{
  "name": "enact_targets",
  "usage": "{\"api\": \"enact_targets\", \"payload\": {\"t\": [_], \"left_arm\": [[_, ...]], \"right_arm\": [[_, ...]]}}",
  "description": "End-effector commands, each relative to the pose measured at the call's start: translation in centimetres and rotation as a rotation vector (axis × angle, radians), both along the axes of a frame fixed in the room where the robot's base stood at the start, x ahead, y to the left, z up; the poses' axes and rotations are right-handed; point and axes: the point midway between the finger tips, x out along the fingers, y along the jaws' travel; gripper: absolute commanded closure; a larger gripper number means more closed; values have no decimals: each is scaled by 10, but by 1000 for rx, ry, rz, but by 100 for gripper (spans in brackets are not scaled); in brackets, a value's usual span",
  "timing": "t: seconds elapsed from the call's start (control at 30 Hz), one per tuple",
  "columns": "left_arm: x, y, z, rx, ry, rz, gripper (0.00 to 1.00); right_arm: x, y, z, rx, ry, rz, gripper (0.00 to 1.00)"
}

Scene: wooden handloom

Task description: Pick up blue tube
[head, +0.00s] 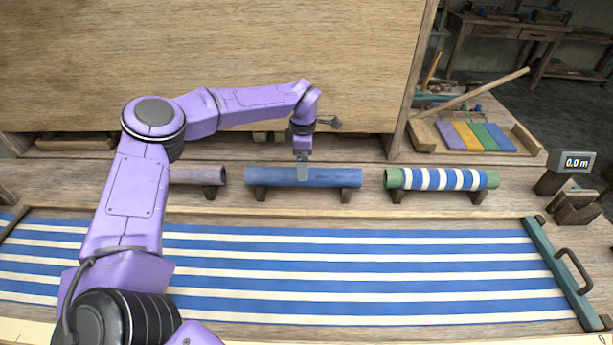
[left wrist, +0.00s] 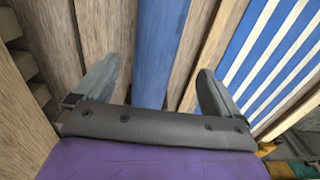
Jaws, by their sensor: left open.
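The blue tube (head: 335,177) rests level on two small wooden stands behind the striped cloth. My left gripper (head: 303,172) is over the middle of the tube, pointing down. In the left wrist view the tube (left wrist: 160,50) runs between the two open fingers of my left gripper (left wrist: 153,85), with a finger on each side and gaps visible. Whether the fingers touch the tube cannot be told. My right gripper is not in view.
A purple-grey tube (head: 205,175) lies left of the blue one, and a green tube with blue-white stripes (head: 440,179) lies right. The blue-white cloth (head: 370,270) is in front. A tall wooden panel (head: 230,50) stands close behind. A tray of coloured blocks (head: 525,140) is at right.

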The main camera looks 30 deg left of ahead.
Motion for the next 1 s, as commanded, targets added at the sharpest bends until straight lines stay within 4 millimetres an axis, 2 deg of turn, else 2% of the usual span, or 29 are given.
{"api": "enact_targets", "payload": {"t": [0.17, 0.3, 0.4, 0.67, 0.9, 1.0], "left_arm": [[0, 1, -19, 0, 2, 1, 3], [5, 2, -43, 0, 4, 2, 3], [6, 2, -60, -1, 1, -1, 3], [7, 1, -66, 0, -2, -1, 3], [7, 1, -66, 0, -2, -2, 75], [7, 1, -65, 0, -4, -2, 75]], "right_arm": [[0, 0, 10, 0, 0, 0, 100], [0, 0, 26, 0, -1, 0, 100], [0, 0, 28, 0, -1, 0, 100], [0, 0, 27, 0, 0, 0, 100], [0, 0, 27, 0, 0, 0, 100], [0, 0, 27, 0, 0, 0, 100]]}}
